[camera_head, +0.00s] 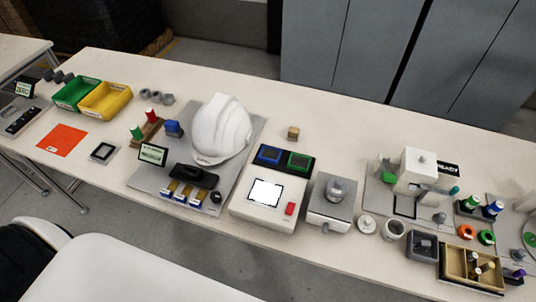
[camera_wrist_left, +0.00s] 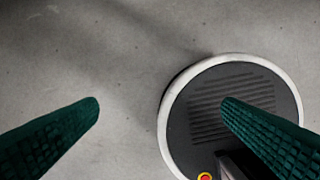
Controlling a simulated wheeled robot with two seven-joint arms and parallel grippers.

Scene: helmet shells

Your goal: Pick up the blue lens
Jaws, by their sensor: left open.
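Several blue things show in the head view, and I cannot tell for certain which is the blue lens. A dark tray (camera_head: 285,171) holds a blue square piece (camera_head: 270,154) beside a green one (camera_head: 299,161). My right gripper is not in view.
The long pale table (camera_head: 340,135) is crowded along its front half; its back strip is mostly clear. A white device (camera_head: 265,212) stands in front of the dark tray. Green (camera_head: 75,92) and yellow (camera_head: 104,100) bins are at left. Grey cabinets (camera_head: 345,45) stand behind.

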